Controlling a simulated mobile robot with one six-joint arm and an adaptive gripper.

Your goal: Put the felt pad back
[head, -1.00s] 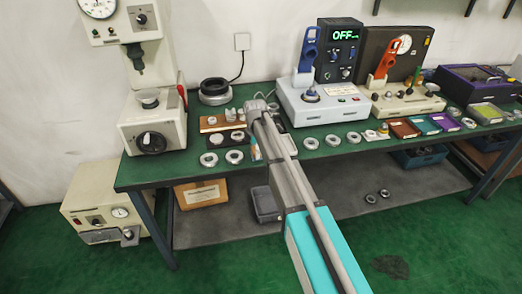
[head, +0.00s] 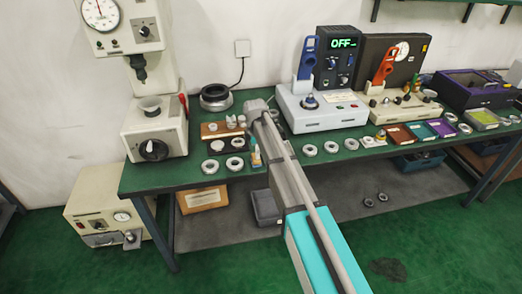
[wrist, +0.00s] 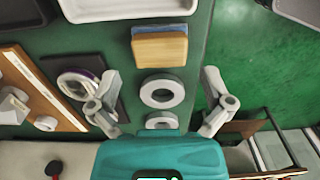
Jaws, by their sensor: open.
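A small block with a tan top and a blue layer (wrist: 160,47) lies near the table edge in the wrist view; it looks like the felt pad, but I cannot be sure. It also seems to show beside my arm in the head view (head: 256,158). My gripper (wrist: 161,88) is open, its two fingers spread to either side of two grey rings (wrist: 162,92). The block is beyond the fingertips, apart from them. Nothing is held. In the head view my arm hides the gripper.
A dark mat with a ring (wrist: 76,84) and a wooden board (wrist: 30,82) lie left of the fingers. A white tray (wrist: 125,8) is beyond the block. The green floor (wrist: 258,60) drops away at right. A white press (head: 156,130) stands on the table's left.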

